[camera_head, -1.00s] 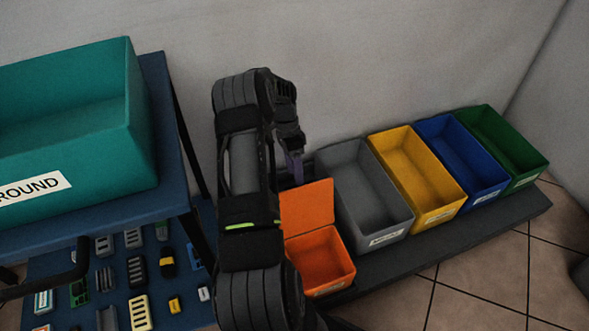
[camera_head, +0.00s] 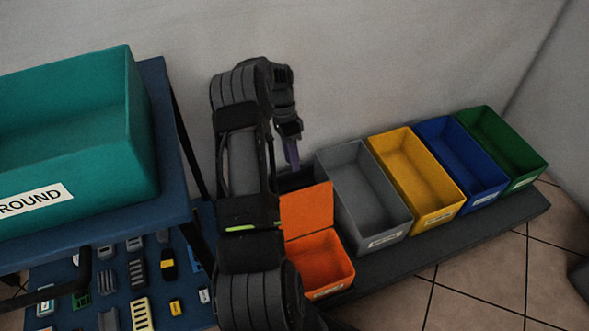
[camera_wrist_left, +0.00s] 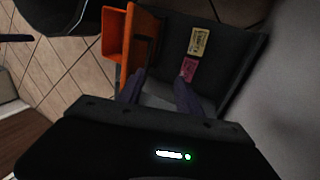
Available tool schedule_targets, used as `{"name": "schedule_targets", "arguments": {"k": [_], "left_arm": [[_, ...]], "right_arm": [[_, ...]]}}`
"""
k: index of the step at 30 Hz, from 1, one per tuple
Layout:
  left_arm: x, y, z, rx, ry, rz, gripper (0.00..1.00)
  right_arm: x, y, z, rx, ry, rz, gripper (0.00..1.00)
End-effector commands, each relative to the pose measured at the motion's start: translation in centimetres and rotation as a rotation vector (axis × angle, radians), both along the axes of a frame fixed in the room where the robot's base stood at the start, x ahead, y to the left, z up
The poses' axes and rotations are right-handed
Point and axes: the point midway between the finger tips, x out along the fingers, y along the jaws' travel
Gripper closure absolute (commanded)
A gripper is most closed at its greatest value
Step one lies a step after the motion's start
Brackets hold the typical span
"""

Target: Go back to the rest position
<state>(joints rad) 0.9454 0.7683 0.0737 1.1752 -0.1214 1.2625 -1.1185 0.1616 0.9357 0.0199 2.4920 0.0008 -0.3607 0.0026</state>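My left arm comes up in the middle of the head view, and its gripper (camera_head: 291,152) points down above a dark bin (camera_head: 296,180) behind the orange bin. In the left wrist view the two purple fingers of the left gripper (camera_wrist_left: 158,88) stand apart with nothing seen between them. Below them, inside the dark bin (camera_wrist_left: 217,78), lie a yellow labelled piece (camera_wrist_left: 199,41) and a pink piece (camera_wrist_left: 189,69). My right gripper is in neither view.
Orange (camera_head: 322,262), grey (camera_head: 362,190), yellow (camera_head: 415,180), blue (camera_head: 462,165) and green (camera_head: 503,150) bins line a low dark platform (camera_head: 440,235). A teal box (camera_head: 75,135) stands on a blue cart at left, with several small parts on its lower shelf. A wall is behind.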

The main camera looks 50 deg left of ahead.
Motion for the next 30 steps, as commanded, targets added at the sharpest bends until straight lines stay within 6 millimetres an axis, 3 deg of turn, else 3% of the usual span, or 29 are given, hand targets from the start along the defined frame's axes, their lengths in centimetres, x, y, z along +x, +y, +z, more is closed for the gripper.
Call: {"name": "schedule_targets", "arguments": {"k": [6,30], "left_arm": [[0.3,0.7,1.8,0.008,-0.006,0.001,0.58],[0.3,0.7,2.0,0.008,-0.008,0.000,0.58]], "right_arm": [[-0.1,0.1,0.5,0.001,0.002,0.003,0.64],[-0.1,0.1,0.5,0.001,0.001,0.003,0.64]]}}
